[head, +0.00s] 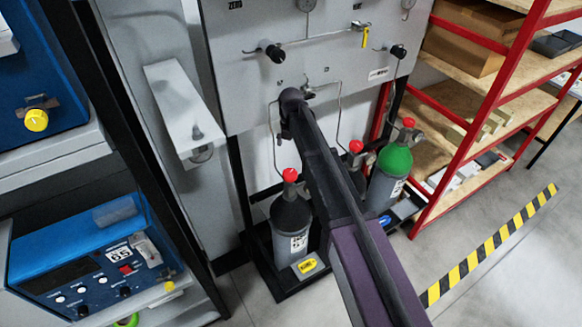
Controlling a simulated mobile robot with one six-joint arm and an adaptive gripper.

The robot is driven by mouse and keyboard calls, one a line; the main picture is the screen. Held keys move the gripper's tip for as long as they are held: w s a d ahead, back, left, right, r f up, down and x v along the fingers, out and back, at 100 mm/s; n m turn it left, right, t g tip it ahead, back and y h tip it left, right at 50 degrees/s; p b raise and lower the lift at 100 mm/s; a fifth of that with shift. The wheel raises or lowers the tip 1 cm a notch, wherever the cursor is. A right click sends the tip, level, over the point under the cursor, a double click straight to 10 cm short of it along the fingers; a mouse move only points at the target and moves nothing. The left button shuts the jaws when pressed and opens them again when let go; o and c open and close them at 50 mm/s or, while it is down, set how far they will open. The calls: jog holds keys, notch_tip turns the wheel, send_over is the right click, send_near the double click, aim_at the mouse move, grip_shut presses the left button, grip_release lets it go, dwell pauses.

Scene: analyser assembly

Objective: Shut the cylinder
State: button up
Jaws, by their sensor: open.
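Three gas cylinders stand in a dark floor rack below a grey gas panel (340,50). The left cylinder (291,228) is grey with a red valve knob (290,175). A middle cylinder is mostly hidden behind my arm; its red knob (355,147) shows. The right cylinder (394,161) has a green shoulder and a red knob (408,122). I cannot tell whether any valve is open or shut. My dark arm reaches from the lower right up to the panel's lower edge. My gripper cannot be made out.
Thin metal tubes run from the panel to the cylinders. Black knobs (276,53) sit on the panel. Red shelving (470,140) stands at right. Blue instruments (95,262) sit on shelves at left. A yellow-black floor stripe (490,245) crosses the clear floor at lower right.

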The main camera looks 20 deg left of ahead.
aim_at(290, 173)
jog(key=shift+a+r, duration=0.1)
jog(key=shift+a, duration=0.1)
dwell(0.4)
notch_tip(290, 173, down, 14)
jog(key=b, duration=1.4)
jog(key=shift+r, duration=0.1)
jog(key=shift+c, duration=0.2)
jog(key=c, duration=0.9)
jog(key=shift+d, duration=0.15)
